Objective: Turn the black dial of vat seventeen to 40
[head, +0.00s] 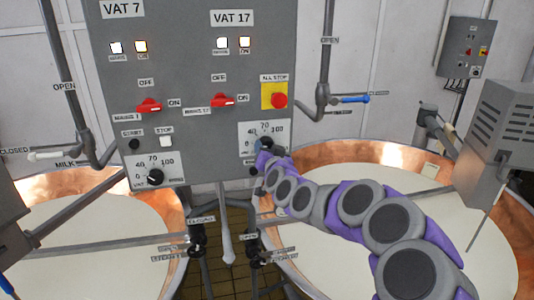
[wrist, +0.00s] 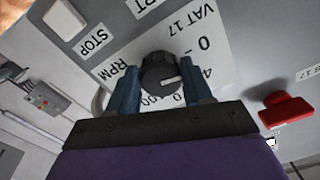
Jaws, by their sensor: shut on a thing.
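The grey control panel (head: 185,70) carries a VAT 17 label (head: 232,17) at its upper right. In the wrist view the black dial (wrist: 160,72) of vat 17 sits on a white scale plate, seen turned over. Its white mark points right, roughly toward the figure beginning with 4, which a finger partly covers. My gripper (wrist: 161,84) is shut on the dial, with one blue-grey finger on each side. In the head view my gripper (head: 264,147) is at the lower right of the panel and hides much of the dial. The 40, 70 and 100 figures show above it.
The vat 7 dial (head: 155,177) is at the panel's lower left. A red switch (head: 222,100) and a red stop button (head: 279,100) are above my gripper. A copper vat (head: 400,153) with white liquid is below my arm. A blue-handled valve (head: 350,99) is at right.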

